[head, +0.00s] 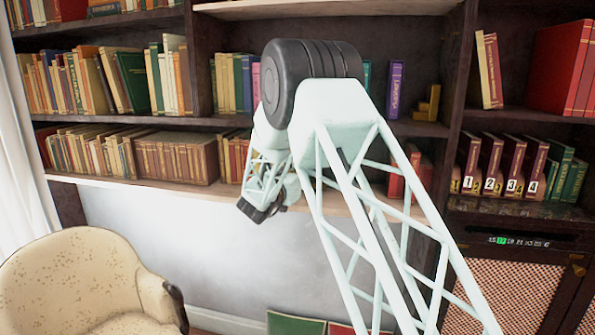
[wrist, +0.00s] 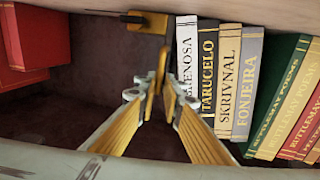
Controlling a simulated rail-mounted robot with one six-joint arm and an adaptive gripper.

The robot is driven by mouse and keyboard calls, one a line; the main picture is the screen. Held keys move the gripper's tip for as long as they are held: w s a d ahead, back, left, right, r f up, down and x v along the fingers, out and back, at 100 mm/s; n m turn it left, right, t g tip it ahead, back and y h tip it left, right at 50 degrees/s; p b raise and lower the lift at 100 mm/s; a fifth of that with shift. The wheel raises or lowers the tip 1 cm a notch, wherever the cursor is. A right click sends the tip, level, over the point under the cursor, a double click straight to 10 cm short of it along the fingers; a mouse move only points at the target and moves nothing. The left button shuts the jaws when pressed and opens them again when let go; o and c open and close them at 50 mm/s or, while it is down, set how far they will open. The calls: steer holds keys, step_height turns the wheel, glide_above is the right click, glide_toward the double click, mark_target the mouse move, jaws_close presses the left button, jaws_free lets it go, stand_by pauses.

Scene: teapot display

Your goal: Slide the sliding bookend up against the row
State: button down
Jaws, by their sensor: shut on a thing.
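The sliding bookend (wrist: 147,22) is brass with a black knob and sits under the upper shelf board in the wrist view. Its lower part seems to run down between my fingers, which partly hide it. My gripper (wrist: 154,92) has yellow-lined fingers closed on it. The row of books (wrist: 228,80) leans to the right of the bookend, starting with a white book (wrist: 187,65). A narrow gap seems to show between bookend and white book. In the head view my gripper (head: 262,210) is at the lower shelf's front; the bookend is hidden there.
Red books (wrist: 38,40) stand at the far left in the wrist view, with bare shelf between them and my gripper. The shelf board (wrist: 90,5) runs close above. In the head view, an armchair (head: 75,285) stands lower left and bookcases fill the wall.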

steer(key=shift+a, duration=0.1)
steer(key=c, duration=2.9)
jaws_free()
